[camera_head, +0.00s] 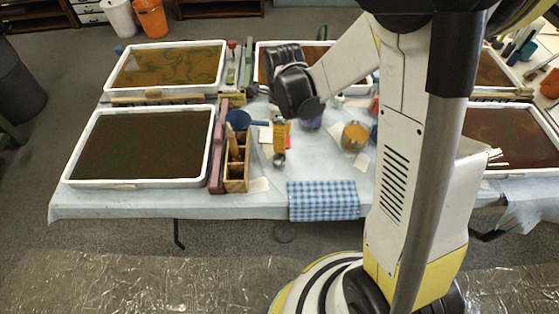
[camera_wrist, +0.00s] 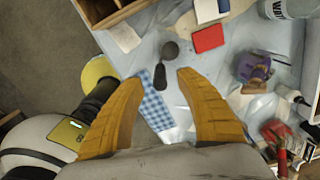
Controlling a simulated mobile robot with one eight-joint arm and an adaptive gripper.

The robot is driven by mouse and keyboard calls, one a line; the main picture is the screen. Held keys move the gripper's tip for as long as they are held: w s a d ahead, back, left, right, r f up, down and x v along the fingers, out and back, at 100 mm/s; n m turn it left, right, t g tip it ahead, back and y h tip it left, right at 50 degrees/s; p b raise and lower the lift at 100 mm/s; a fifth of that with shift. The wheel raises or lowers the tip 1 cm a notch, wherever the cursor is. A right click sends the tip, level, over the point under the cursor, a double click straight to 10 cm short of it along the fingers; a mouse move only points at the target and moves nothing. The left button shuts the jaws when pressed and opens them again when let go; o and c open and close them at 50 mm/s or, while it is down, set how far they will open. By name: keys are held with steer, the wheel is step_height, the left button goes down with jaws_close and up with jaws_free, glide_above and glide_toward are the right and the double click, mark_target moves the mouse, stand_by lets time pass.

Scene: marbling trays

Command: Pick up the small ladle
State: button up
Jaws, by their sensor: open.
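The small ladle, dark grey with a round bowl (camera_wrist: 169,50) and a short thick handle, lies on the pale table covering in the wrist view. It appears between and just beyond my fingertips. In the head view a small grey piece (camera_head: 280,160), likely the ladle, shows just below my fingers; the rest is hidden. My gripper (camera_wrist: 160,78) has two orange-yellow fingers spread apart with nothing held between them. It also shows in the head view (camera_head: 280,143), pointing down over the table beside the wooden box. I cannot tell the exact height above the ladle.
The wooden box (camera_head: 236,184) stands left of my gripper. A blue checked cloth (camera_head: 323,201) hangs at the front edge. A red block (camera_wrist: 208,38) lies near the ladle. A purple object (camera_wrist: 254,70) is to the right. White-rimmed trays (camera_head: 139,183) flank the work area.

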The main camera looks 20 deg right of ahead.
steer(key=shift+f, duration=0.9)
steer(key=shift+r, duration=0.1)
steer(key=shift+c, duration=0.5)
jaws_close()
steer(key=shift+r, duration=0.1)
